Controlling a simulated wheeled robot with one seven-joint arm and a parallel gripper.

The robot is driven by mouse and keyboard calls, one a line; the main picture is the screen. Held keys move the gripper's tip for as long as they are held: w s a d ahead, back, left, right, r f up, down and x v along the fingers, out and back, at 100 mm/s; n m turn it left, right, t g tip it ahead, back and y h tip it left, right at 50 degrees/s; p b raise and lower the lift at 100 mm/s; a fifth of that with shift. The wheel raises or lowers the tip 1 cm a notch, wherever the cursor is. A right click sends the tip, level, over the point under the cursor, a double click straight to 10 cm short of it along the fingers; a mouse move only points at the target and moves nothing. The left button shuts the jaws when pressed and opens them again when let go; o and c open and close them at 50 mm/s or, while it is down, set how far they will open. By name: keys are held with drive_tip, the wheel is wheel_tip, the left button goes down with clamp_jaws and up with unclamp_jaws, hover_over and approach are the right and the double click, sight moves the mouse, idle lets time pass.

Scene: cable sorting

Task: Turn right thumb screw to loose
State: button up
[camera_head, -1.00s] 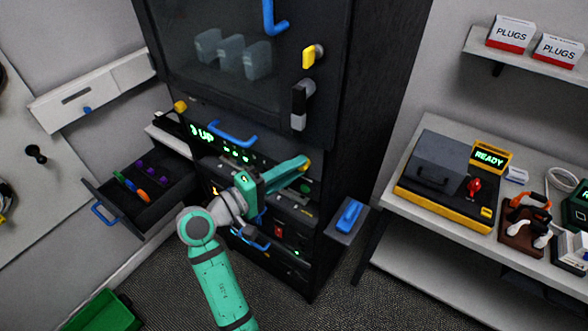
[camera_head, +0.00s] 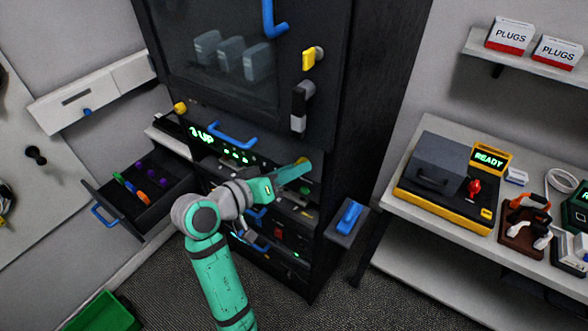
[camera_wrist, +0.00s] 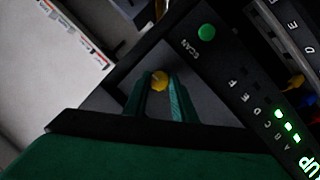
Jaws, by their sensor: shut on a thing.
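The right thumb screw (camera_head: 305,160) is a small yellow knob at the right end of the rack panel with the green "UP" display. In the wrist view the yellow knob (camera_wrist: 159,79) sits between the tips of my two green fingers. My gripper (camera_head: 296,168) is shut on it, reaching in from the lower left. It also shows in the wrist view (camera_wrist: 160,88). The fingers cover part of the screw, and its thread is hidden. The left thumb screw (camera_head: 180,107) is a yellow knob at the panel's other end.
An open drawer (camera_head: 140,190) with coloured pieces juts out at the left. A blue-handled block (camera_head: 348,217) sticks out right of the rack. A bench (camera_head: 420,225) stands farther right.

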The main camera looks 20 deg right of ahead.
drive_tip(key=shift+m, duration=0.4)
drive_tip(key=o, duration=1)
drive_tip(key=v, duration=1)
drive_tip(key=shift+s+a+r, duration=0.15)
drive_tip(key=shift+s+a, duration=0.15)
